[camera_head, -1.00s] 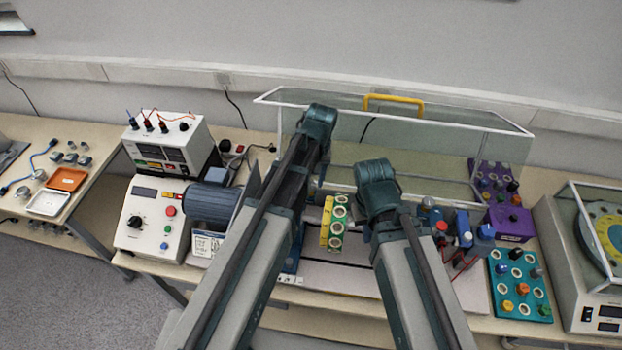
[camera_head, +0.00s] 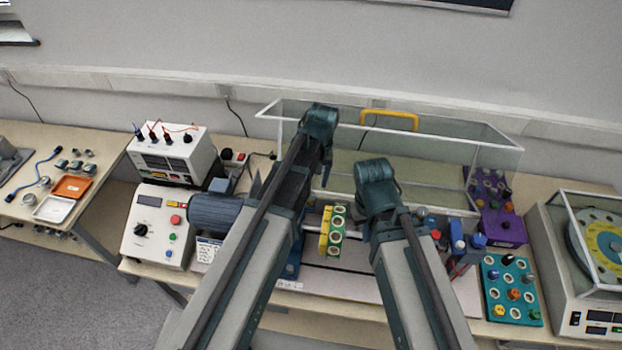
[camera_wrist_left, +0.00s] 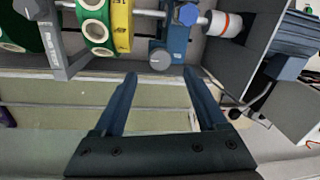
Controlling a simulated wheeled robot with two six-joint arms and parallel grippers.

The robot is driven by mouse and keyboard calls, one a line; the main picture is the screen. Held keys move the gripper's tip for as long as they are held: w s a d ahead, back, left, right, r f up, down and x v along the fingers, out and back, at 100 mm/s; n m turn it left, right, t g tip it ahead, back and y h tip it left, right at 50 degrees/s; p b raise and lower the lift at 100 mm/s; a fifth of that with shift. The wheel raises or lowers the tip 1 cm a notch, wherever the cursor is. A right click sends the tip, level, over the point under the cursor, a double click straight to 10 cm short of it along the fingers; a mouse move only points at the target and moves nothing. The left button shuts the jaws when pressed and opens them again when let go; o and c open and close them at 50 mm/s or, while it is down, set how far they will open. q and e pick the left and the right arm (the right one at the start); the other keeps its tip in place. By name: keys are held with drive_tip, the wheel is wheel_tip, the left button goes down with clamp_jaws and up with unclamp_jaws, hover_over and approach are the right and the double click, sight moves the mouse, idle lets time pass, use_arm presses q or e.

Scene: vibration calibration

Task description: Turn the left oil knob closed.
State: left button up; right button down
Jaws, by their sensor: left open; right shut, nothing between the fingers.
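In the left wrist view a round grey knob (camera_wrist_left: 160,61) with a pale pointer line sits on a blue bearing block (camera_wrist_left: 177,42) on the shaft. My left gripper (camera_wrist_left: 160,73) is open. Its two fingertips stand to either side of the knob, just short of it in the picture; I see no contact. A second grey knob (camera_wrist_left: 27,8) is at the top left, on a grey bracket. In the head view my own arms hide the knobs. My right gripper is shut and empty, mostly covered by its arm (camera_head: 405,260).
Yellow and green rings (camera_wrist_left: 95,25) sit on the shaft beside the block. A motor (camera_head: 213,209) stands left of my left arm. A glass guard (camera_head: 450,150) with a yellow handle (camera_head: 390,119) is behind. A teal knob tray (camera_head: 512,290) lies to the right.

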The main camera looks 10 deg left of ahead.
use_arm(q)
wheel_tip(320, 180, up, 9)
drive_tip(key=p, duration=0.7)
drive_tip(key=shift+d+f, duration=0.15)
drive_tip(key=shift+d, duration=0.3)
use_arm(e)
wheel_tip(320, 180, up, 9)
drive_tip(key=shift+f, duration=0.15)
use_arm(q)
drive_tip(key=shift+w, duration=0.1)
use_arm(e)
drive_tip(key=shift+s, duration=0.1)
